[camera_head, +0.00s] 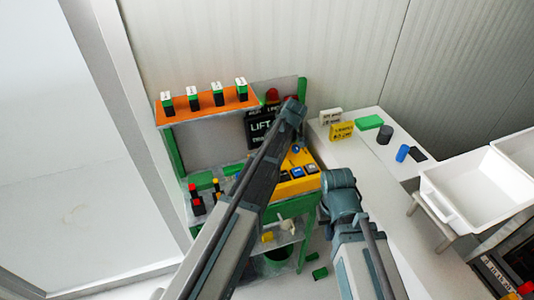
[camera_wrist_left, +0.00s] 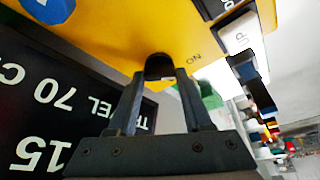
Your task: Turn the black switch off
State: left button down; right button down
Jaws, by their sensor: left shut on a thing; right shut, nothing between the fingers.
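My right gripper (camera_head: 330,208) is low beside the green bench, shut and empty.
A black "LIFT" display (camera_head: 259,128) stands behind the panel. To the right, a white table (camera_head: 350,160) carries small blocks, and white bins (camera_head: 475,190) stand further right.

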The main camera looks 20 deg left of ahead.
pick_arm(q)
jog(key=m, duration=0.1)
jog(key=m+t, duration=0.1)
jog(key=m, duration=0.1)
jog(key=m+t, duration=0.1)
jog(key=m, duration=0.1)
jog(key=shift+s+a+h, duration=0.1)
jog(key=shift+s+h, duration=0.2)
jog(key=shift+h, duration=0.1)
jog(key=shift+m+t+h, duration=0.35)
jog(key=shift+m, duration=1)
jog(key=shift+m+t+h, duration=0.35)
jog(key=shift+m, duration=1)
jog(key=c, duration=0.6)
grip_release()
jog(key=p+v, duration=1.3)
jog(key=shift+s+r, duration=0.2)
jog(key=shift+r, duration=0.15)
